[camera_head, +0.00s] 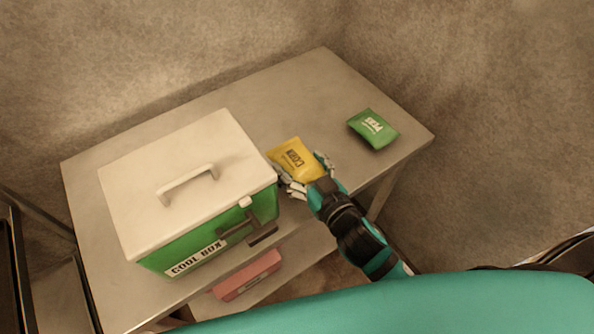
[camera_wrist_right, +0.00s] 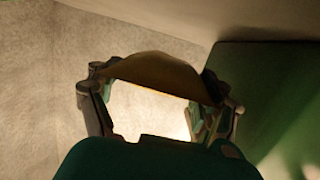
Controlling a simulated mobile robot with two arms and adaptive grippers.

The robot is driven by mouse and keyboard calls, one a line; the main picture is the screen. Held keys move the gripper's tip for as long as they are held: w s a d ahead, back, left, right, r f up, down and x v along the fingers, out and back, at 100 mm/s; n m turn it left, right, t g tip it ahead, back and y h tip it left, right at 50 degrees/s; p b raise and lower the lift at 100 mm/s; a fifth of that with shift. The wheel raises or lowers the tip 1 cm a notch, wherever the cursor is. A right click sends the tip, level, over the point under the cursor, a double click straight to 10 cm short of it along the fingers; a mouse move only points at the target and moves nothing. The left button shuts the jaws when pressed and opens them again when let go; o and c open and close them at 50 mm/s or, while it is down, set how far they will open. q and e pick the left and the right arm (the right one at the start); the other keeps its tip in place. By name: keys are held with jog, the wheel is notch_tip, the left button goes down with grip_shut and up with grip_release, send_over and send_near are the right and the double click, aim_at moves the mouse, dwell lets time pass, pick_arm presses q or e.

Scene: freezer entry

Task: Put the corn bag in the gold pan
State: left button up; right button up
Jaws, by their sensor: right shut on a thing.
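The yellow corn bag (camera_head: 294,156) is between the fingers of my right gripper (camera_head: 300,171), over the metal table just right of the cool box. The gripper is shut on the bag from its near side. In the right wrist view the bag (camera_wrist_right: 158,72) spans the two fingers of my right gripper (camera_wrist_right: 155,100) as a dark yellow-brown shape, with a bright gap below it. I cannot tell whether the bag touches the table. No gold pan shows in either view. My left gripper is out of view.
A green cool box with a white handled lid (camera_head: 130,200) stands on the left of the metal table (camera_head: 300,90). A green peas bag (camera_head: 373,129) lies at the right. A red item (camera_head: 248,276) is on a lower shelf. The table's back middle is clear.

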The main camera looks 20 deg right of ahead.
notch_tip(320, 180, down, 4)
jog(key=shift+w+d, duration=0.1)
jog(key=shift+w, duration=0.05)
jog(key=shift+f+b, duration=0.15)
jog(key=shift+b, duration=0.15)
jog(key=o, duration=1)
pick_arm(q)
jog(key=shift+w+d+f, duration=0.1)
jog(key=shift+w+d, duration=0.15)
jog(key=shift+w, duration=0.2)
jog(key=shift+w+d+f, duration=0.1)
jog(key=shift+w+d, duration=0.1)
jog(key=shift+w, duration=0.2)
pick_arm(e)
jog(key=shift+o, duration=1.3)
